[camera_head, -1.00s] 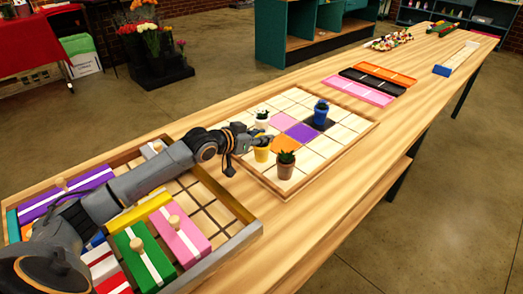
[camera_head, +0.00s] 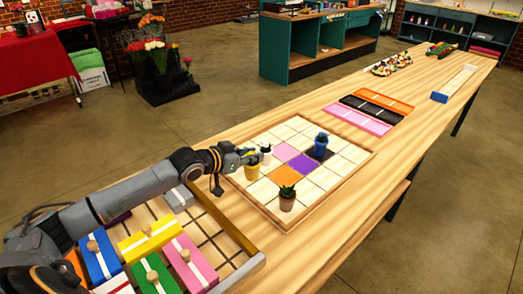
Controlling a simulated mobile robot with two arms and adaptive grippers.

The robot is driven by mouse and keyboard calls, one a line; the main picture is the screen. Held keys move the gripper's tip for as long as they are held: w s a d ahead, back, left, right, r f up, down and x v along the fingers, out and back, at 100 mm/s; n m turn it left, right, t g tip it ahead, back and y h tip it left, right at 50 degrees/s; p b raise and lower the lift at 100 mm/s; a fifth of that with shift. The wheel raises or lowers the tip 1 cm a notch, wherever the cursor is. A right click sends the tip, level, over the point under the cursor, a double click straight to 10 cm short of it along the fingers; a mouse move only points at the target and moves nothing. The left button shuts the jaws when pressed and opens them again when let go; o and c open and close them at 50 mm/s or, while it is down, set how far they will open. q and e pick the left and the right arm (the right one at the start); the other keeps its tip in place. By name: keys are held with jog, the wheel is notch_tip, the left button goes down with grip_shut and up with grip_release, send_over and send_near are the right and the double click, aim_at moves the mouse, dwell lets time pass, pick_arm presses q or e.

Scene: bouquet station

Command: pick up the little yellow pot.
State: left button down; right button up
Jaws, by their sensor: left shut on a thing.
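The little yellow pot (camera_head: 252,172) is at the left part of the tiled board (camera_head: 335,183), held in my left gripper (camera_head: 250,157). The gripper is shut on it near its top, and the pot appears raised a little above the tiles. A white pot (camera_head: 266,158) with a dark plant stands just behind it to the right. A brown pot (camera_head: 286,202) with a green plant stands in front on an orange tile's near side. A blue pot (camera_head: 320,150) stands on a dark tile. My right gripper is out of view.
A wooden tray (camera_head: 240,240) with coloured, knobbed blocks lies under my left arm. Pink, black and orange trays (camera_head: 368,111) lie beyond the board. Flower buckets (camera_head: 158,65) stand on the floor behind.

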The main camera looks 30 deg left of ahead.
pick_arm(q)
jog(key=s+a+r+p, duration=0.5)
jog(key=s+p, duration=0.2)
jog(key=p, duration=0.1)
jog(key=shift+s+a+p, duration=0.2)
jog(key=shift+s+p, duration=0.2)
